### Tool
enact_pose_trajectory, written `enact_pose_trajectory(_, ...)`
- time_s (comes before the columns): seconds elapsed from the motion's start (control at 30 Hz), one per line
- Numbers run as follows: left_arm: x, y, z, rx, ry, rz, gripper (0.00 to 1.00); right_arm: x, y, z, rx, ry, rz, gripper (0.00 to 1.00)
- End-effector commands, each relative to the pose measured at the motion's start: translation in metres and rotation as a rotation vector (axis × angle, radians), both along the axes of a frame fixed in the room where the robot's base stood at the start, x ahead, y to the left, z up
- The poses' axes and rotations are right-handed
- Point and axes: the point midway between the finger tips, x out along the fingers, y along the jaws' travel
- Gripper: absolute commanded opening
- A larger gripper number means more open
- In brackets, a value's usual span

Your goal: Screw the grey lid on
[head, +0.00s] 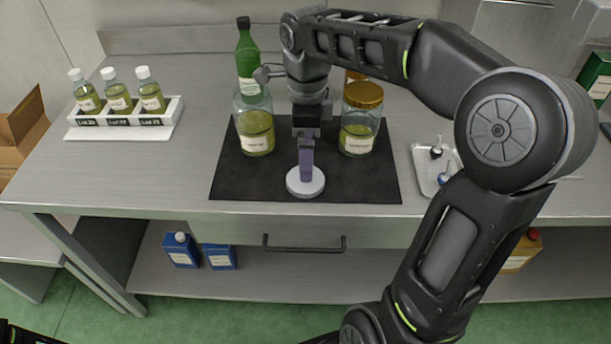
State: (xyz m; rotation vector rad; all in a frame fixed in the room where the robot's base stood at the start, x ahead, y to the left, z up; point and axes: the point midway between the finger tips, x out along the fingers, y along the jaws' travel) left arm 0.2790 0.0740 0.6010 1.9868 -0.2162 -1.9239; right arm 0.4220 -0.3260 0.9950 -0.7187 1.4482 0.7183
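The grey lid (305,187) is a round light-grey disc near the front edge of the black mat. My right gripper (306,175) points down over it, its purple-grey fingers reaching the middle of the lid. The fingers look like one narrow bar from here, so whether they are closed on the lid is unclear. A glass jar (255,131) with greenish contents and a label stands on the mat to the left, with no lid visible on it. My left gripper is out of view.
A green bottle (247,55) stands behind the left jar. A white rack (125,119) with several small bottles is at the left. A small metal tray (428,172) with small items lies right of the black mat (232,184). The steel table (180,175) is clear between rack and mat.

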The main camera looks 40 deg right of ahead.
Motion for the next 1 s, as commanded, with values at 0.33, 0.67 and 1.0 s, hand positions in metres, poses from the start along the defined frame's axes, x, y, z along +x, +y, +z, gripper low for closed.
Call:
enact_pose_trajectory(0.33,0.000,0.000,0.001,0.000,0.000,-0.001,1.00,0.000,0.000,-0.026,0.001,0.001,0.000,1.00)
enact_pose_trajectory(0.67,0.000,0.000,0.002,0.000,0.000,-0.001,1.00,-0.001,0.000,-0.030,0.000,0.002,0.000,1.00)
enact_pose_trajectory(1.0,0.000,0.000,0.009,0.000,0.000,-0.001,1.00,-0.002,0.001,-0.072,0.001,0.003,0.000,1.00)
